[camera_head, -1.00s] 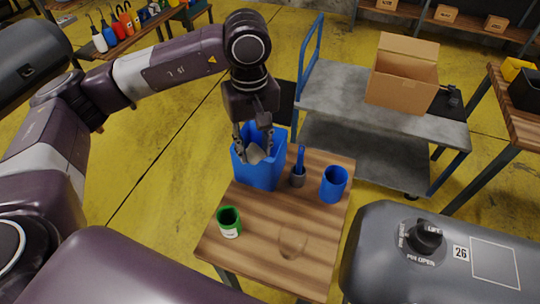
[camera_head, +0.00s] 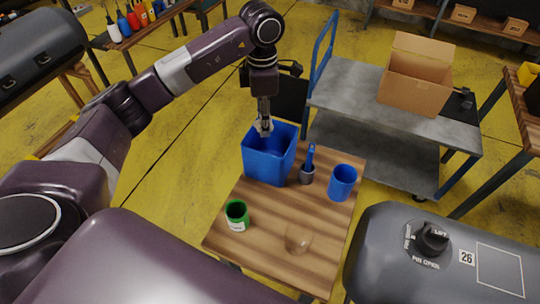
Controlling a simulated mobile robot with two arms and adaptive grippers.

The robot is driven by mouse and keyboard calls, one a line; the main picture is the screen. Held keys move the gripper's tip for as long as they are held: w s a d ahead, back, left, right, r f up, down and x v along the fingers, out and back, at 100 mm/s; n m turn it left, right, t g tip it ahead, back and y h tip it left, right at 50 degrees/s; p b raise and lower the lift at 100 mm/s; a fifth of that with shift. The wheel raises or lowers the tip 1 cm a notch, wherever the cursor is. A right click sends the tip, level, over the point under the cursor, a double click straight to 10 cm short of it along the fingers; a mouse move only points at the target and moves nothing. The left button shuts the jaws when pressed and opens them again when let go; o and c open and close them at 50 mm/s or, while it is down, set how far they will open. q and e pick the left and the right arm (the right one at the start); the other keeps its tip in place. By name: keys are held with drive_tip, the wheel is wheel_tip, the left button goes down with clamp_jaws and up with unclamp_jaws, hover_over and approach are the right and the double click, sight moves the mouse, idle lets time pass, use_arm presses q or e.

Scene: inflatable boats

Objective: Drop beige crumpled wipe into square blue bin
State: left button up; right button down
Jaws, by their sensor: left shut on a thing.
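The square blue bin (camera_head: 268,166) stands upright at the back left of the small wooden table, with its open top facing up. My left gripper (camera_head: 264,128) points down at the bin's back rim, over the mouth. It is shut on a small pale beige-grey piece, the crumpled wipe (camera_head: 263,131), which is largely hidden by the fingers. The inside floor of the bin is mostly hidden. My right gripper is out of view.
On the wooden table (camera_head: 262,235) stand a green can (camera_head: 236,215), a blue cup (camera_head: 342,182), a blue-handled brush in a grey holder (camera_head: 307,172) and a clear glass (camera_head: 298,239). A grey cart (camera_head: 350,90) with a cardboard box (camera_head: 416,85) stands behind, right.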

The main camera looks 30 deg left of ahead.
use_arm(q)
wheel_tip(320, 180, down, 4)
drive_tip(key=shift+r+b, duration=0.25)
drive_tip(key=shift+b, duration=0.55)
drive_tip(key=o, duration=0.8)
drive_tip(key=shift+r, duration=0.45)
wheel_tip(320, 180, up, 11)
drive_tip(key=shift+r, duration=0.1)
